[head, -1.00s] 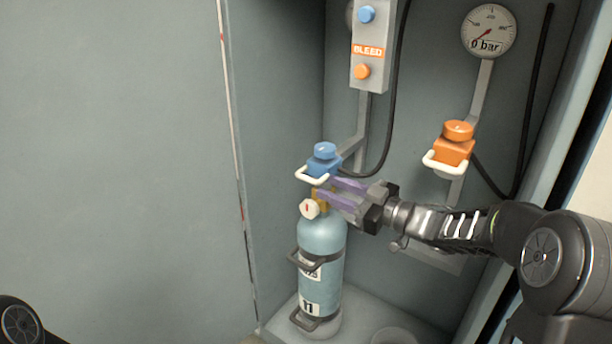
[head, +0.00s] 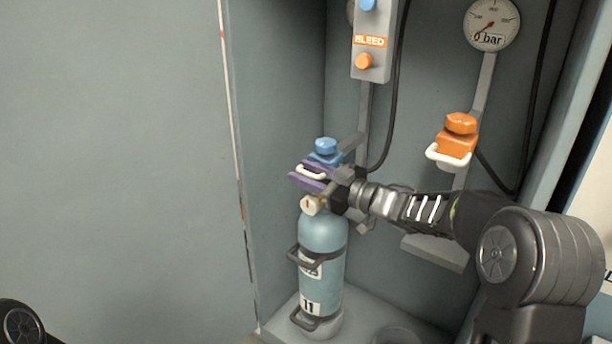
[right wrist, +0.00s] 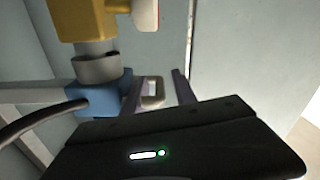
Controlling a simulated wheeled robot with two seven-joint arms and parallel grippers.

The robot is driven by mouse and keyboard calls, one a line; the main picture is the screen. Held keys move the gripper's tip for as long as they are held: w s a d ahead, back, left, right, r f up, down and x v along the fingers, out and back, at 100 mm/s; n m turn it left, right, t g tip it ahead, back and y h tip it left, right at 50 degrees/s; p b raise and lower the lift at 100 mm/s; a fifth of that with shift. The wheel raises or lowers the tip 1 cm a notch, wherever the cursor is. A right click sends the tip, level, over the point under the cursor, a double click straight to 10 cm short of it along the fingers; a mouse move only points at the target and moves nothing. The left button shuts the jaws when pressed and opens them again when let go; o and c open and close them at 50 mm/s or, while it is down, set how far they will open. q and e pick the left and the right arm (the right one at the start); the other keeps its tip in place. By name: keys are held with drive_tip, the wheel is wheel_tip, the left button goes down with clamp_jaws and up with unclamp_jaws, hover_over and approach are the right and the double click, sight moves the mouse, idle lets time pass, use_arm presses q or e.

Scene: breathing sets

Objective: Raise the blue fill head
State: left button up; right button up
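The blue fill head (head: 325,150) sits on its grey bracket just above the valve of the light-blue cylinder (head: 321,240), with a white loop handle (head: 311,171) at its front. My right gripper (head: 306,176) has its purple fingers apart, one above and one below the handle. In the right wrist view, the white handle (right wrist: 153,92) lies between the two fingers, with slight gaps beside it. The blue head (right wrist: 100,99) shows upside down there, next to the brass valve (right wrist: 85,18). My left gripper is out of view.
An orange fill head (head: 457,140) with a white handle hangs to the right, below a gauge (head: 491,24) reading 0 bar. A panel marked BLEED (head: 370,45) is above, with a black hose (head: 393,110) beside it.

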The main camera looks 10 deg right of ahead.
drive_tip(key=shift+c, duration=0.4)
clamp_jaws()
idle(0.9)
